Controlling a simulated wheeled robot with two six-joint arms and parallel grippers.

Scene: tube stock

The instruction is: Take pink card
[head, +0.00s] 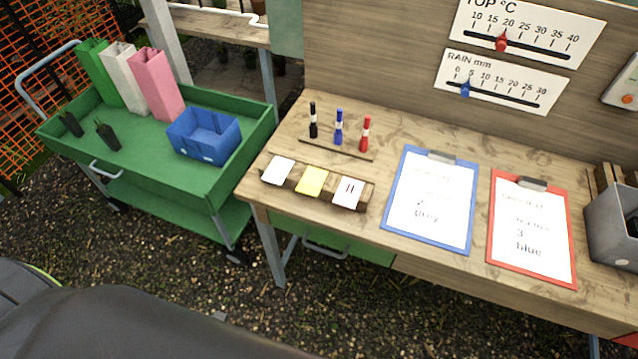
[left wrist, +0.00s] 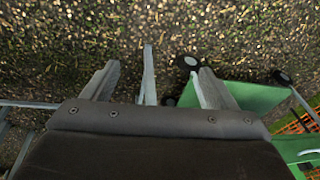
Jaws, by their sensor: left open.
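Three small cards lean in a wooden holder at the front left of the workbench in the head view: a white card (head: 279,170), a yellow card (head: 312,180) and a pale, slightly pinkish card (head: 348,192) with two dark strokes. This right-hand one is the closest to pink; its tint is faint. My left gripper (left wrist: 156,88) shows in the left wrist view, its two fingers apart with nothing held between them. It is over the gravel, near a metal leg and the green trolley. No gripper shows in the head view.
The workbench (head: 398,152) holds black, blue and red markers, a blue clipboard (head: 400,228), a red clipboard (head: 498,254) and a grey bin (head: 612,235). A green trolley (head: 190,184) stands left with a blue tray (head: 205,138) and tall boxes. Gravel lies in front.

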